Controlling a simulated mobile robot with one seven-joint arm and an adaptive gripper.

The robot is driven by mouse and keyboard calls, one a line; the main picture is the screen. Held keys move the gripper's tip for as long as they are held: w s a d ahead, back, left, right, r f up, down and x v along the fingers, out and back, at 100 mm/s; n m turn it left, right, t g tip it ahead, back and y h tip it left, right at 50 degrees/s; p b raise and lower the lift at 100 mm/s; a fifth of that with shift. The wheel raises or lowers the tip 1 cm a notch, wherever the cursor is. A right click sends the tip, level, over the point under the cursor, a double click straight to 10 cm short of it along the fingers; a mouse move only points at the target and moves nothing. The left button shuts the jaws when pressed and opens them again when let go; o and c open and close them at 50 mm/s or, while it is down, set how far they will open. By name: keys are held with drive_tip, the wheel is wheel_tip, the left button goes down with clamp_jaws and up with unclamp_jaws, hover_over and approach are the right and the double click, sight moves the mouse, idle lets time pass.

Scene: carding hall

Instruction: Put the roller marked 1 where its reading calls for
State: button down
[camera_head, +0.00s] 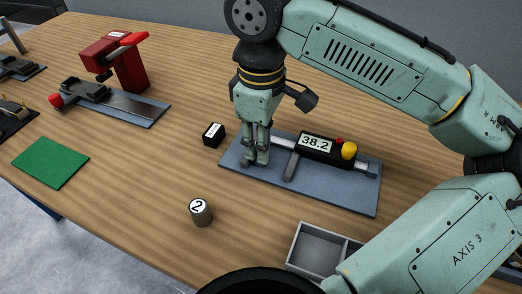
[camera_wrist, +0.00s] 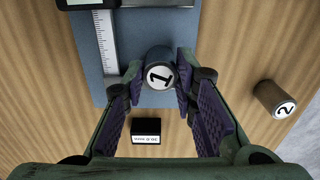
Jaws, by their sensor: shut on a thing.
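My gripper (camera_head: 256,163) points down over the left end of the blue-grey gauge plate (camera_head: 335,195), shut on the roller marked 1. In the wrist view this grey roller (camera_wrist: 158,72) sits between my fingertips with its white "1" face towards the camera. The fingers mostly hide it in the head view. I cannot tell whether it touches the plate. The gauge's black display (camera_head: 316,143) reads 38.2. A small black block (camera_head: 213,134) with a white label stands left of the plate; its print is too small to read surely.
A roller marked 2 (camera_head: 202,215) stands upright in front. A grey compartment tray (camera_head: 297,247) is at the front edge, partly hidden by my arm. A green mat (camera_head: 50,162) lies left. A red device (camera_head: 122,66) and a clamp fixture stand at the back left.

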drive_tip(key=shift+r, duration=0.1)
idle(0.3)
drive_tip(key=shift+r, duration=0.55)
wheel_tip(320, 180, up, 2)
drive_tip(key=shift+r+b, duration=0.2)
drive_tip(key=shift+b, duration=0.15)
drive_tip(key=s+a+b, duration=0.1)
drive_tip(key=s+a, duration=0.1)
drive_tip(key=s, duration=0.5)
drive_tip(key=s+a+r+b, duration=0.1)
drive_tip(key=s, duration=0.7)
drive_tip(key=shift+s+a+r, duration=0.15)
drive_tip(key=shift+s+a, duration=0.15)
drive_tip(key=shift+a, duration=0.05)
drive_tip(key=shift+d, duration=0.15)
